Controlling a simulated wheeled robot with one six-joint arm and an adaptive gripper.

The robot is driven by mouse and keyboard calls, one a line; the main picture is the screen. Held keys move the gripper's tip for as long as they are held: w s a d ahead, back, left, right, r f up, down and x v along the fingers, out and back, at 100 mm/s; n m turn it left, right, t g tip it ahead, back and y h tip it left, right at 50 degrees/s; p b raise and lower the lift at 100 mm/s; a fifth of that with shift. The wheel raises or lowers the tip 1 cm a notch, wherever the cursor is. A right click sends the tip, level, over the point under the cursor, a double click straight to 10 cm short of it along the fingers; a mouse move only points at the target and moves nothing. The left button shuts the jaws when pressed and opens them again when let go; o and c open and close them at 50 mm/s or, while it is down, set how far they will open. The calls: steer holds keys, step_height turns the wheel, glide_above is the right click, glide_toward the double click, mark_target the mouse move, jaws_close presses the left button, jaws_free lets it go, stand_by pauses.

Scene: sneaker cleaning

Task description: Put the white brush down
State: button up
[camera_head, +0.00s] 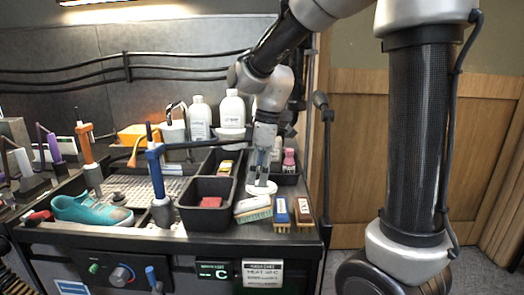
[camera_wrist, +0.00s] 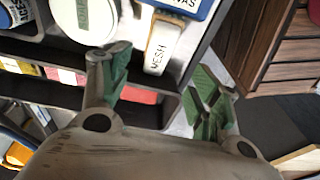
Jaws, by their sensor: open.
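My gripper (camera_head: 262,182) points down at the right end of the bench in the head view, just over a white object (camera_head: 262,188). I cannot tell whether they touch or whether this object is the white brush. A pale brush (camera_head: 250,204) with greenish bristles lies at the front edge, left of a blue brush (camera_head: 281,211) and a wooden brush (camera_head: 303,211). In the wrist view my gripper's (camera_wrist: 160,90) green-padded fingers are spread with nothing clearly held. Beyond them show a white piece marked MESH (camera_wrist: 164,48) and a blue piece marked CANVAS (camera_wrist: 185,6).
A black bin (camera_head: 206,194) stands left of the brushes. White bottles (camera_head: 232,107) and a pink bottle (camera_head: 289,160) stand behind. The bench's right edge is close.

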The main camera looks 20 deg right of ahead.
step_height(320, 180, up, 9)
steer(key=d, duration=0.2)
steer(key=s+d+f+m+t+h, duration=0.1)
steer(key=s+d+m+t, duration=0.1)
steer(key=s+d+m, duration=0.3)
steer(key=s+d+f+m+t, duration=0.2)
steer(key=s+d+m, duration=0.4)
steer(key=s, duration=0.8)
steer(key=shift+s+m+h, duration=0.2)
steer(key=shift+m+h, duration=0.2)
steer(key=shift+m, duration=0.8)
steer(key=shift+d, duration=0.1)
